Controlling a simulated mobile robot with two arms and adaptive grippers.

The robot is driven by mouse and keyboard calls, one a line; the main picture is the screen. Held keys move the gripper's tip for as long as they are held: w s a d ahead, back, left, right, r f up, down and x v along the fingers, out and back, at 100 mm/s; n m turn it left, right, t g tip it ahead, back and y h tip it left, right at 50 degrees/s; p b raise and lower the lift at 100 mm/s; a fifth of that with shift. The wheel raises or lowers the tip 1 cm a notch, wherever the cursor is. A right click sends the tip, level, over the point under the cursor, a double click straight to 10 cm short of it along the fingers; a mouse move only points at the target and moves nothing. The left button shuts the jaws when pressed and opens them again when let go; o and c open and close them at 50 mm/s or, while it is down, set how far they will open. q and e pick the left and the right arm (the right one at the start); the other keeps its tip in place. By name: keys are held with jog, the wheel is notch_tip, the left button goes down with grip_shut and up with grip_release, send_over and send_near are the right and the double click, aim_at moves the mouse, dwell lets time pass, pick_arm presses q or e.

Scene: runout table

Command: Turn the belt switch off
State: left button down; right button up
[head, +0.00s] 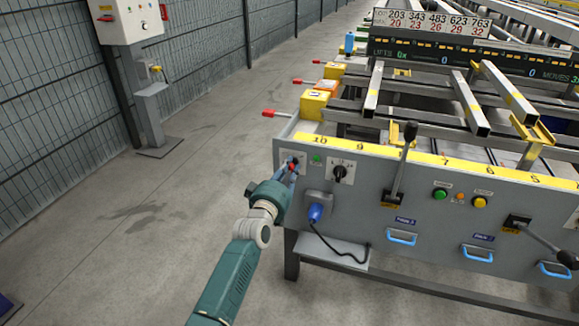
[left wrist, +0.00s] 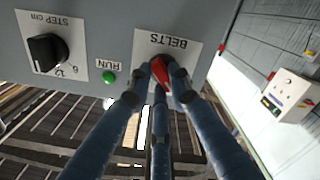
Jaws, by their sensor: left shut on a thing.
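The belt switch (left wrist: 159,70) is a red knob on a white plate marked BELTS (left wrist: 165,42), which appears upside down in the left wrist view. In the head view the red knob (head: 293,165) shows at the left end of the grey panel. My left gripper (head: 290,172) is at this knob, its blue fingers closed around it. The fingers (left wrist: 162,78) cover part of the knob in the left wrist view. My right gripper is not in view.
Beside the switch are a green RUN light (left wrist: 109,77) and a black STEP dial (left wrist: 46,50). A blue plug (head: 315,212) and a black lever (head: 404,160) are on the same panel (head: 370,205).

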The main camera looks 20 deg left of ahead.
pick_arm(q)
jog(key=shift+f+n, duration=0.1)
jog(key=shift+n, duration=0.2)
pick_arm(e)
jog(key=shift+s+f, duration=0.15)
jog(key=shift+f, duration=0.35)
pick_arm(q)
jog(key=c, duration=1.6)
grip_release()
jog(key=shift+o, duration=0.2)
jog(key=s, duration=1.2)
jog(key=shift+a, duration=0.2)
